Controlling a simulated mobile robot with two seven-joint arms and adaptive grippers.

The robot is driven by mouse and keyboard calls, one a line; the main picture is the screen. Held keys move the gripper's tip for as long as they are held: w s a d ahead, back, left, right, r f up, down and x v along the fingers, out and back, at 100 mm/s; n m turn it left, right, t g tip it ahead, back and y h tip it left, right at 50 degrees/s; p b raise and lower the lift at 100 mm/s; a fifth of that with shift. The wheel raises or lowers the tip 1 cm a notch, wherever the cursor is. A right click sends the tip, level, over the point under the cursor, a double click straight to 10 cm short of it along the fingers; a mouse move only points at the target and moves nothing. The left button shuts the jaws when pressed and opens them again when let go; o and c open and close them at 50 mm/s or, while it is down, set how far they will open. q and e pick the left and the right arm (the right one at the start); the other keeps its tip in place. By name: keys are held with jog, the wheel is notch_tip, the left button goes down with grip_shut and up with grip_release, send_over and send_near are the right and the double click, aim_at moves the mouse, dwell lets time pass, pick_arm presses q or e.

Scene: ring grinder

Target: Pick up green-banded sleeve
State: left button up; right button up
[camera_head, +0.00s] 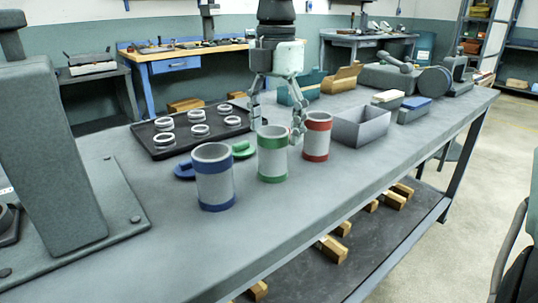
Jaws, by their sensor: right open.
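The green-banded sleeve (272,155), a grey upright cylinder with green bands at top and bottom, stands on the grey workbench (330,195). A blue-banded sleeve (214,178) stands to its left and a red-banded sleeve (317,137) to its right. My right gripper (277,132) points down from above with its fingers spread. One finger is at the left of the green-banded sleeve's rim, the other at its right, in the gap beside the red-banded sleeve. I cannot tell whether either finger touches it. My left gripper is not in view.
A dark tray (157,141) with several pale rings lies behind the sleeves. A green lid (243,150) and a blue lid (184,171) lie close by. An open grey bin (361,128) stands right of the red-banded sleeve. The bench front is clear.

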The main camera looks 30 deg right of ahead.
aim_at(272, 151)
jog(key=f, duration=0.5)
jog(key=shift+a+f+p, duration=0.2)
jog(key=shift+a+p, duration=0.15)
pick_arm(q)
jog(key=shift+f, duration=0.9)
pick_arm(e)
jog(key=c, duration=1.3)
